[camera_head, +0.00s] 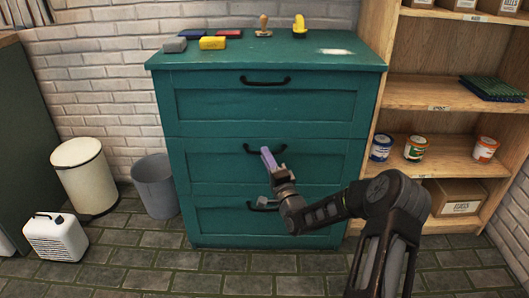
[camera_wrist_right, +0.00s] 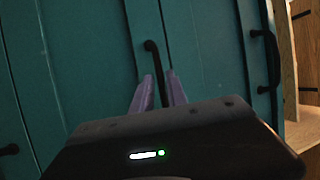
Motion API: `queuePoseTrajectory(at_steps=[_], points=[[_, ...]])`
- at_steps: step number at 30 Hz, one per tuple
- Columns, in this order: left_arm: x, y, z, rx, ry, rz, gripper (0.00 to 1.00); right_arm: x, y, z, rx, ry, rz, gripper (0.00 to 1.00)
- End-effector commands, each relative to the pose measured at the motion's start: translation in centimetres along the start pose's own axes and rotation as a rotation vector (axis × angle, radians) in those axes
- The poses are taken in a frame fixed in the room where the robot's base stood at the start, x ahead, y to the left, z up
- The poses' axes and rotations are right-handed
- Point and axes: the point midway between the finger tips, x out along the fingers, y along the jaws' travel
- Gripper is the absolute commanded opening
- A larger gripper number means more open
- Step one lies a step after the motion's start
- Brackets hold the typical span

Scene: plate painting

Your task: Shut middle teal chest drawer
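The teal chest (camera_head: 200,220) has three stacked drawers. The middle drawer (camera_head: 210,160) sits about flush with the drawers above and below it; any small gap is too fine to tell. Its black handle (camera_head: 252,148) is partly hidden behind my right gripper (camera_head: 268,158). In the wrist view, the purple fingers of my right gripper (camera_wrist_right: 160,88) stand apart, one on each side of the black handle (camera_wrist_right: 152,55), with slim gaps showing. My left gripper is not in view.
Erasers, a stamp and a yellow object lie on the chest top. A wooden shelf (camera_head: 425,92) with paint cans stands close on the right. A grey bin (camera_head: 155,185), a cream bin (camera_head: 85,178) and a white canister (camera_head: 55,237) stand on the left. The front floor is clear.

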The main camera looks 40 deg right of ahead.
Motion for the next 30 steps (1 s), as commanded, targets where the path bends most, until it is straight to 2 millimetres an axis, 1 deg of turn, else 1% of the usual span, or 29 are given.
queuePoseTrajectory(at_steps=[1,6,10,14,30], points=[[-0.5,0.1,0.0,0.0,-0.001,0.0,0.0,-0.8,-0.2,-0.1,-0.001,0.001,0.004,0.18],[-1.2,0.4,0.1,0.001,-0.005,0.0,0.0,-3.7,-0.2,-0.1,0.0,0.001,0.002,0.18],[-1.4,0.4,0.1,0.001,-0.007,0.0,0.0,-5.1,-0.1,-0.1,0.0,0.0,0.0,0.18],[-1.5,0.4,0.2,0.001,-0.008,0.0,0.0,-5.6,-0.1,-0.1,0.0,0.001,-0.002,0.18],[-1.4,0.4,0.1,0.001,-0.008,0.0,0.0,-5.5,-0.1,-0.1,-0.012,0.001,-0.001,0.18]])
